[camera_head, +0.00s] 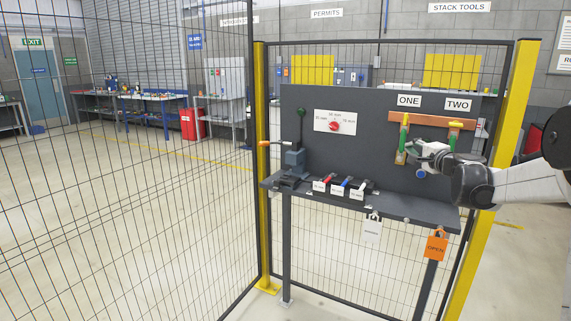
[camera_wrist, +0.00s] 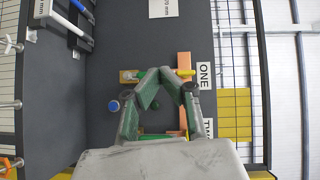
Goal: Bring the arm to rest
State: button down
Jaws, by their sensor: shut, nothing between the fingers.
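My arm comes in from the right of the head view. My gripper (camera_wrist: 163,73) is shut and empty, its green fingertips together in the wrist view. It is in front of the dark panel (camera_head: 330,160), close to the brown bar (camera_head: 431,121) under the ONE (camera_head: 409,101) and TWO (camera_head: 457,104) labels. A yellow peg (camera_head: 405,119) sits on the bar under ONE, with a green item and a wood-coloured piece (camera_wrist: 128,76) below it. The fingertips overlap this item in the wrist view; contact cannot be told.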

jog(key=s+a+f+n+g+y, duration=0.2)
jog(key=s+a+n+g, duration=0.55)
jog(key=s+a, duration=1.55)
jog(key=s+f+n+g+h, duration=0.1)
jog(key=s+f, duration=0.3)
jog(key=s, duration=0.5)
jog(key=s+f+n+h, duration=0.2)
jog(key=s+f+n, duration=0.2)
jog(key=s, duration=0.5)
jog(key=s+f+n+g+h, duration=0.1)
jog(key=s+f+n, duration=0.1)
jog(key=s+f, duration=0.4)
jog(key=s, duration=0.4)
jog(key=shift+n+g+h, duration=0.35)
jog(key=shift+h, duration=0.05)
